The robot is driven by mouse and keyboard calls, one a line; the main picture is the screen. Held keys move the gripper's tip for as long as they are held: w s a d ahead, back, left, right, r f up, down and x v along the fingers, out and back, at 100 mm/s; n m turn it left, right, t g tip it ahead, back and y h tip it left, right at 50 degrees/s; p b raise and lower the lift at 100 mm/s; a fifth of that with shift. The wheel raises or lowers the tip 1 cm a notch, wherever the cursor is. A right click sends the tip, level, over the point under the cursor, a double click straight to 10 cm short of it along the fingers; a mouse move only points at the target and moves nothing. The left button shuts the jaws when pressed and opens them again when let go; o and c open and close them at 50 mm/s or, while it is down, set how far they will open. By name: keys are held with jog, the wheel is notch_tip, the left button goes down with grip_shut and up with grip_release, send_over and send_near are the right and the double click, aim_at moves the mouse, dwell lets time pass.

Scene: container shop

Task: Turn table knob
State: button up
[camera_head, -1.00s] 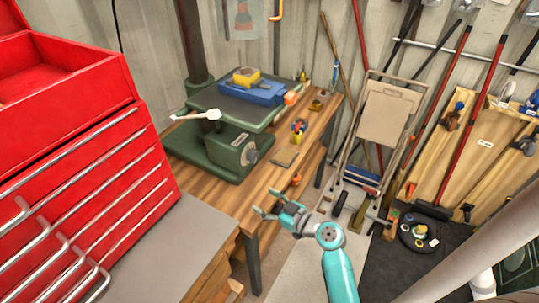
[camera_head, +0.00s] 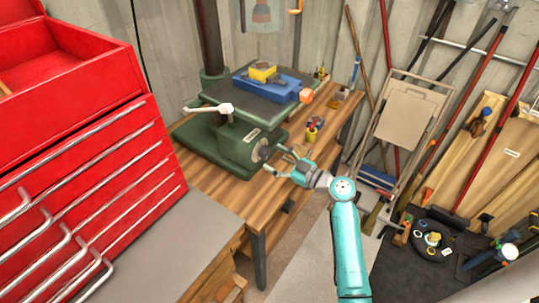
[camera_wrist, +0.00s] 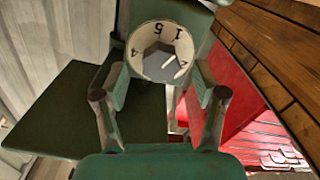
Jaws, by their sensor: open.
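The knob (camera_head: 262,150) is a round pale dial on the front of a green machine base (camera_head: 232,146) on the wooden workbench. In the wrist view the knob (camera_wrist: 181,44) shows a white numbered ring with a grey faceted centre. My gripper (camera_head: 279,160) is open just in front of the knob, its fingers pointing at it. In the wrist view my gripper (camera_wrist: 160,85) has one finger on each side of the picture below the dial, with nothing between the pads. I cannot tell whether a finger touches the knob.
A white-tipped lever (camera_head: 207,109) sticks out left of the machine. A blue vise (camera_head: 259,90) sits on its plate. A small cup of tools (camera_head: 312,132) stands on the bench right of the knob.

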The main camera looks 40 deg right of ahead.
aim_at(268, 155)
jog(key=shift+x, duration=1.5)
jog(key=c, duration=1.1)
jog(key=shift+c, duration=0.2)
